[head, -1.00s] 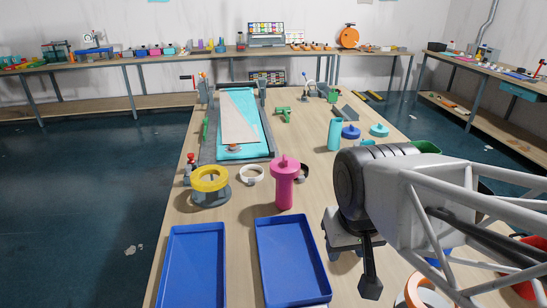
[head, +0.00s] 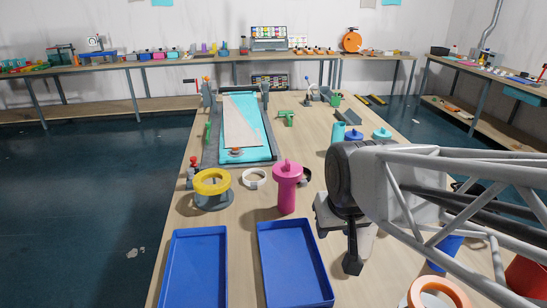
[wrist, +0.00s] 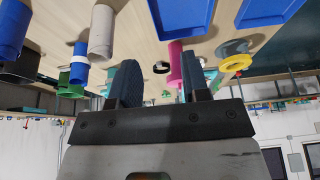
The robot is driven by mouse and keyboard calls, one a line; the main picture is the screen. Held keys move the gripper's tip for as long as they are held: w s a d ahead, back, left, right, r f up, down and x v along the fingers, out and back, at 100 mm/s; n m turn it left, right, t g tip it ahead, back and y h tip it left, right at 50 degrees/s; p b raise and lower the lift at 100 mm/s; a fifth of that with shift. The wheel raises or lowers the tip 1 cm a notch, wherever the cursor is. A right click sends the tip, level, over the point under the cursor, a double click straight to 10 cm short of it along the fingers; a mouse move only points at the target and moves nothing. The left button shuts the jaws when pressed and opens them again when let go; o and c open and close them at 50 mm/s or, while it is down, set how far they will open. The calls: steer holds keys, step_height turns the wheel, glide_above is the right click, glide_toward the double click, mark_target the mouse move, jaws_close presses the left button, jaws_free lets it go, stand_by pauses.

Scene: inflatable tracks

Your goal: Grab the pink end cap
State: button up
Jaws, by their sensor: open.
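The pink end cap (head: 287,168) is a disc with a small knob, sitting on top of an upright pink tube (head: 287,197) on the table behind the blue trays. The tube also shows upside down in the wrist view (wrist: 175,60), between my two fingers and nearer the right one. My gripper (head: 336,246) is right of the tube in the head view, apart from it. In the wrist view my gripper (wrist: 158,82) has its fingers spread with nothing between them. The cap is hard to make out there, partly hidden near the right finger.
Two blue trays (head: 331,298) lie at the front. A yellow-topped spool (head: 212,182) and a white ring (head: 254,185) stand left of the pink tube. Blue and teal capped pieces (head: 354,136) stand behind my arm. An orange ring (head: 440,292) lies at front right.

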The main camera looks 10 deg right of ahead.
mark_target(288, 161)
steer(key=w+a+f+t, duration=0.1)
steer(key=w+t, duration=0.3)
steer(key=w, duration=1.1)
steer(key=w+f+t, duration=0.3)
steer(key=w+t, duration=0.1)
steer(key=w, duration=1.1)
steer(key=shift+a+f, duration=0.4)
steer(key=shift+w, duration=0.2)
steer(key=shift+x, duration=1.15)
steer(key=shift+w+f, duration=0.1)
steer(key=shift+x, duration=2.5)
jaws_close()
